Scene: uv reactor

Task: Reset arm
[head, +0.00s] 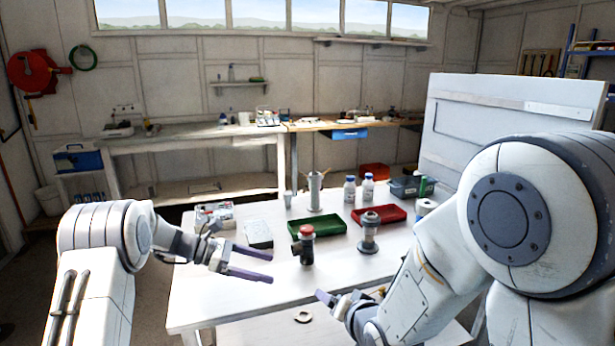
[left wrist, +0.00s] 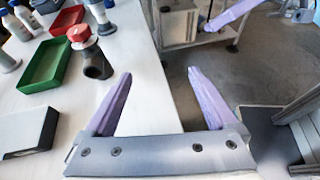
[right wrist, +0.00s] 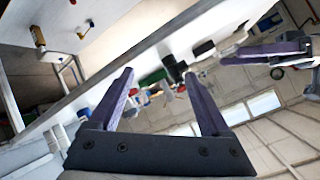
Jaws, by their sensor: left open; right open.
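My left gripper (head: 270,267) is open and empty above the left front part of the white table (head: 215,295). In the left wrist view its two purple fingers (left wrist: 159,73) are spread wide near the table edge, with nothing between them. My right gripper (head: 328,298) is at the table's front edge, partly hidden by its own arm. In the right wrist view its fingers (right wrist: 159,73) are apart and hold nothing; that view is strongly tilted. A dark pipe fitting with a red cap (head: 306,232) stands just right of my left fingertips, apart from them.
A green tray (head: 321,231), a red tray (head: 380,208), a grey flanged cylinder (head: 369,232), a metal vessel (head: 315,190) and white bottles (head: 350,190) stand behind. The table's left front is bare.

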